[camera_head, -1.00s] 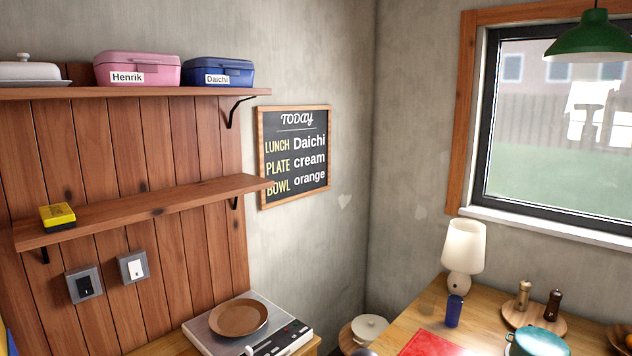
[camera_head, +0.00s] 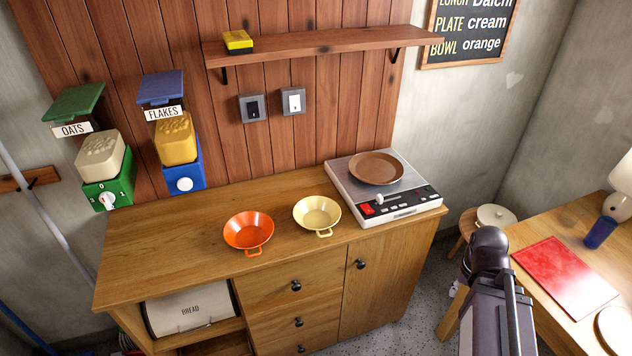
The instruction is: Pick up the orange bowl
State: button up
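The orange bowl (camera_head: 249,231) sits upright on the wooden counter, left of its middle, with its small loop handle towards the front edge. A cream bowl (camera_head: 317,213) of similar shape stands apart to its right. My arm shows at the lower right, in front of the floor and right-hand table, well away from the orange bowl. My gripper's fingertips are not visible, so its opening is hidden from me.
A hotplate (camera_head: 415,208) with a brown plate (camera_head: 376,167) stands on the counter's right end. Green OATS (camera_head: 108,193) and blue FLAKES (camera_head: 185,181) dispensers are behind on the left. A shelf (camera_head: 320,46) overhangs the back. The counter's left front is clear.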

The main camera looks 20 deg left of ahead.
aim_at(247, 230)
jog(key=z, duration=1.65)
jog(key=k, duration=0.05)
jog(key=u, duration=2.95)
